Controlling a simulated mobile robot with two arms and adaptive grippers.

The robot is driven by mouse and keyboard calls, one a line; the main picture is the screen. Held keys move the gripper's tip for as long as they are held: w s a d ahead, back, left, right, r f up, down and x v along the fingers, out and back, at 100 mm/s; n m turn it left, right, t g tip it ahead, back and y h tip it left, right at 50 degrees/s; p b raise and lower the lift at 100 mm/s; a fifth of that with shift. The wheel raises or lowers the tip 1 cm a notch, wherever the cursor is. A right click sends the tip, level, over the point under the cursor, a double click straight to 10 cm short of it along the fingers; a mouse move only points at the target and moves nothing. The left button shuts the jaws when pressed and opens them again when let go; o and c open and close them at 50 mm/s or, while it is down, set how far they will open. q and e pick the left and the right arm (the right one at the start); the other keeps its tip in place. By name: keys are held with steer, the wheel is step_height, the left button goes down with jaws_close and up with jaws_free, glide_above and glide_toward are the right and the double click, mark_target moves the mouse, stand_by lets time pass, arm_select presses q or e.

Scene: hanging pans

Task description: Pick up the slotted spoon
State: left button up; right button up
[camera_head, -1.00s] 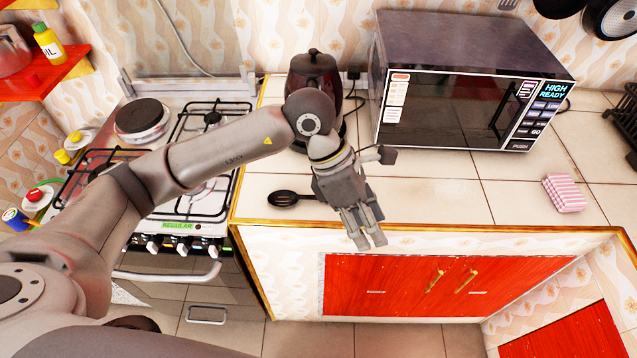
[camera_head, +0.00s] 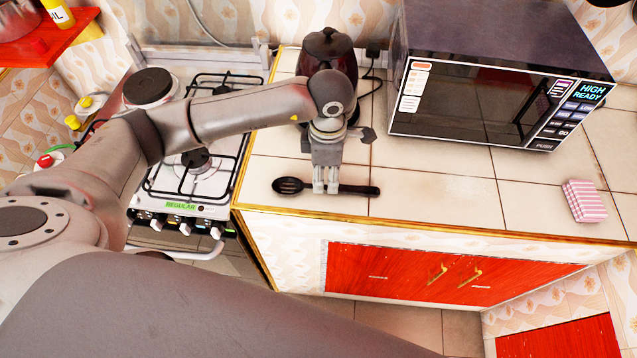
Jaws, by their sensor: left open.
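The black slotted spoon (camera_head: 358,189) lies flat on the tiled counter near its front edge, its slotted head to the left and its handle pointing right. My left gripper (camera_head: 326,188) points down at the spoon, with its fingertips at the neck, where the head meets the handle. The fingers are open and cover a short part of the spoon. Whether they touch it I cannot tell. My right gripper is not in view.
A dark red kettle (camera_head: 328,50) stands right behind my left gripper. A microwave (camera_head: 470,100) stands to the right at the back. A gas stove (camera_head: 210,180) is left of the counter. A pink striped sponge (camera_head: 584,201) lies at the right. The counter between is clear.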

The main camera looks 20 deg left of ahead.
mark_target(325, 187)
arm_select(q)
steer(key=f, duration=0.2)
steer(key=f+p, duration=0.1)
steer(key=shift+s+f, duration=0.15)
steer(key=shift+s, duration=0.15)
steer(key=shift+w+f, duration=0.1)
steer(key=shift+f, duration=0.2)
steer(key=shift+c, duration=0.5)
steer(key=c, duration=0.5)
jaws_close()
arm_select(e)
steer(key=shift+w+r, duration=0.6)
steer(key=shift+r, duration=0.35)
